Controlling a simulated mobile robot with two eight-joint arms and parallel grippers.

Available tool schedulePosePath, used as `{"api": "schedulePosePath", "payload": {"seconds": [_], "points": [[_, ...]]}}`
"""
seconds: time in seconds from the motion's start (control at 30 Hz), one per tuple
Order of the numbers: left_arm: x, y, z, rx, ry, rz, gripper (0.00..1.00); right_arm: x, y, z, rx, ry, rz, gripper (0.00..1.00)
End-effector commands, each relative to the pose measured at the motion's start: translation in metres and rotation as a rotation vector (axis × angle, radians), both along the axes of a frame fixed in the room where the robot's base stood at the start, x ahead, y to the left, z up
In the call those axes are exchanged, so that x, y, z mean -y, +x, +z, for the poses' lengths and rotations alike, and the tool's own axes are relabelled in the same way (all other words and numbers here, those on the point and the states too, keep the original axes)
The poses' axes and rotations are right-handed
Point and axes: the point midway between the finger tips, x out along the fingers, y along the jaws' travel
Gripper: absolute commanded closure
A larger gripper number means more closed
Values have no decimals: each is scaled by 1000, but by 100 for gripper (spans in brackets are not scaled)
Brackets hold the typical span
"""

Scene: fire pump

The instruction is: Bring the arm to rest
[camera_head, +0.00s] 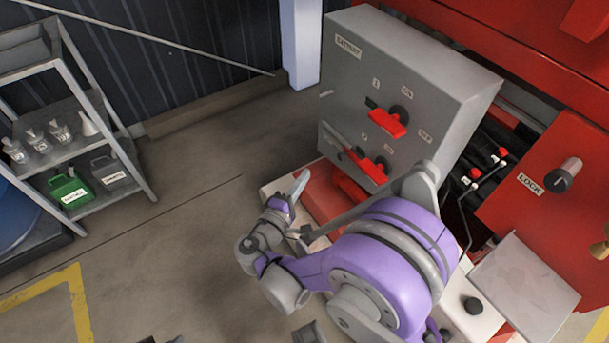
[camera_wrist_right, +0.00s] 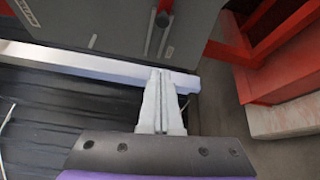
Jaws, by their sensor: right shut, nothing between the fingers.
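My right arm, purple and grey, reaches in from the lower right of the head view. Its gripper (camera_head: 298,186) is beyond the wrist, left of the grey switch box (camera_head: 365,60), over the floor and the pale base's edge. In the wrist view the two pale fingers (camera_wrist_right: 161,78) are together with nothing between them. They appear apart from the box, which fills the top of that view. The box carries red rotary switches (camera_head: 388,122). My left gripper is not in view.
A red panel labelled LOCK (camera_head: 530,180) and a cavity with black parts lie right of the box. A metal shelf (camera_head: 70,105) with bottles and cans stands left. A pale post (camera_head: 300,40) rises behind. Grey floor (camera_head: 190,220) between shelf and base is clear.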

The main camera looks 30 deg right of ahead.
Motion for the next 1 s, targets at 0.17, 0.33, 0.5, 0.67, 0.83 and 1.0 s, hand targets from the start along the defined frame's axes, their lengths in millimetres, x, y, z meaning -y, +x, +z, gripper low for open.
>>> {"api": "schedulePosePath", "payload": {"seconds": [0.17, 0.33, 0.5, 0.67, 0.83, 1.0], "points": [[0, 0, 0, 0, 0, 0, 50, 0, 0, 0, 0, 0, 0, 100], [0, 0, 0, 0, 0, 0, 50, 1, 0, 0, -1, 3, 0, 100], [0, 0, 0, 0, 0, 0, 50, 15, -12, -7, -42, 115, -26, 100], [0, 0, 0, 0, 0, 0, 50, 33, -50, -27, -120, 411, -87, 100], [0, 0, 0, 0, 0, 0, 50, 24, -103, -48, -159, 786, -154, 100], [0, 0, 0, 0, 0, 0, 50, -5, -147, -59, -142, 1121, -209, 100]]}}
